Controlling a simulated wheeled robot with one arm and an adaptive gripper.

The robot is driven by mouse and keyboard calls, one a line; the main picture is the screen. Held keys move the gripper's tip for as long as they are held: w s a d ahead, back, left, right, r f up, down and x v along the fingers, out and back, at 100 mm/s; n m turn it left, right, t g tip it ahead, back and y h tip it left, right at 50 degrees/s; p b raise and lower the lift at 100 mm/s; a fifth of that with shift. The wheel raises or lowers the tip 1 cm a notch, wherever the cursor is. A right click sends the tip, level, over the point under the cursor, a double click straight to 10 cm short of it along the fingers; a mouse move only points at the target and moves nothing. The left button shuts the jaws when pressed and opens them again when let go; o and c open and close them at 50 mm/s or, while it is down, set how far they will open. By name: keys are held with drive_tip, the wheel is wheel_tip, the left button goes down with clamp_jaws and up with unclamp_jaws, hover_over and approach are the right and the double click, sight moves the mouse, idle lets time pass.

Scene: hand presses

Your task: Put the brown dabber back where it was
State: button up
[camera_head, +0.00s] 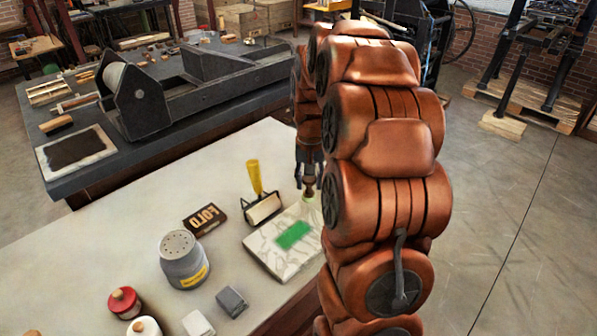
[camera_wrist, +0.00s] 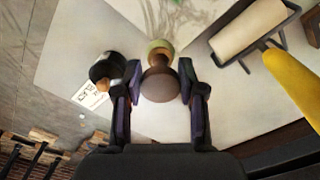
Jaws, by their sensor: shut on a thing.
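The brown dabber (camera_head: 310,188) is upright in my gripper (camera_head: 309,168), beside the far edge of the pale veined slab (camera_head: 270,262). In the wrist view, its round brown knob (camera_wrist: 160,84) is between the two fingers of my gripper (camera_wrist: 160,97). Its base, with a green rim (camera_wrist: 158,46), points away from the camera. I cannot tell whether the base touches the table. A green ink patch (camera_head: 293,235) is on the slab. A second dabber, black with a wooden knob (camera_wrist: 105,68), stands to the left in the wrist view, apart from my gripper.
A yellow-handled roller (camera_head: 263,208) lies close left of my gripper. A type block (camera_head: 204,220), a grey can (camera_head: 183,262) and red-lidded jar (camera_head: 125,302) stand on the white table (camera_head: 110,240). A dark press bench (camera_head: 215,115) is behind. My arm hides the table's right side.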

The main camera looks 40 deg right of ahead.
drive_tip(key=shift+w+d+f+p, duration=0.4)
drive_tip(key=shift+w+f+p, duration=0.25)
drive_tip(key=shift+w, duration=0.6)
drive_tip(key=shift+w+d+f+p, duration=0.4)
drive_tip(key=shift+w+f, duration=0.4)
drive_tip(key=shift+w, duration=0.5)
drive_tip(key=shift+w+d+f+p, duration=0.35)
drive_tip(key=shift+w+f+p, duration=0.3)
drive_tip(key=shift+w, duration=0.6)
drive_tip(key=shift+f, duration=0.25)
drive_tip(key=o, duration=1.1)
drive_tip(key=shift+o, duration=0.2)
drive_tip(key=shift+r, duration=0.15)
wheel_tip(320, 180, up, 12)
drive_tip(key=b, duration=0.2)
drive_tip(key=shift+b, duration=0.35)
